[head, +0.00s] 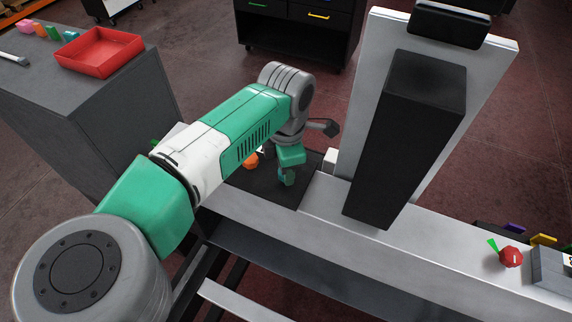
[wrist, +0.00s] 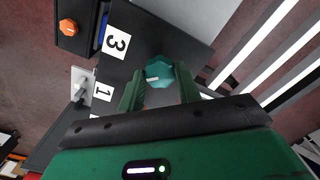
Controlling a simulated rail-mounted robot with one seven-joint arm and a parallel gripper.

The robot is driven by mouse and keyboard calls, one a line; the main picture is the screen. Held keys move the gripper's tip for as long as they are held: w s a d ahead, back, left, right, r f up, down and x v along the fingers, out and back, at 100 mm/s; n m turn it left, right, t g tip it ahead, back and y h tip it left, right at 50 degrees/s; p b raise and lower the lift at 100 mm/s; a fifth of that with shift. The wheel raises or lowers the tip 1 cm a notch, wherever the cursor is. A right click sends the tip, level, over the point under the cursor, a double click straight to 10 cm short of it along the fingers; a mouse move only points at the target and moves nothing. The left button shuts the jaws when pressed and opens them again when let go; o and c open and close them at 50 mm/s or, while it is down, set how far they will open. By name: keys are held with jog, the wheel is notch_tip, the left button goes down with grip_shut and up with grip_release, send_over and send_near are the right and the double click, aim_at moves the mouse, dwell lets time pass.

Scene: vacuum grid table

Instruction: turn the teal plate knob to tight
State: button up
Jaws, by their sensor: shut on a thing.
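The teal plate knob (wrist: 159,69) is a faceted knob on a dark plate (wrist: 150,35) in the wrist view. My gripper (wrist: 159,82) has one finger on each side of it and is shut on it. A pale mark shows near the knob's lower edge, partly between the fingers. In the head view my gripper (head: 288,175) points down over the dark plate (head: 262,190) on the bench, and I cannot clearly tell the teal knob from the green fingers there.
An orange knob (head: 250,161) sits left of my gripper; an orange knob on a dark box (wrist: 68,27) shows in the wrist view. White labels 3 (wrist: 116,42) and 1 (wrist: 103,91) lie beside the plate. A tall black column (head: 405,140) stands right. A red knob (head: 510,257) is far right.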

jog(key=shift+r, duration=0.1)
jog(key=o, duration=1)
jog(key=shift+c, duration=0.2)
notch_tip(320, 180, up, 8)
jog(key=shift+f+b, duration=0.1)
jog(key=shift+b, duration=0.4)
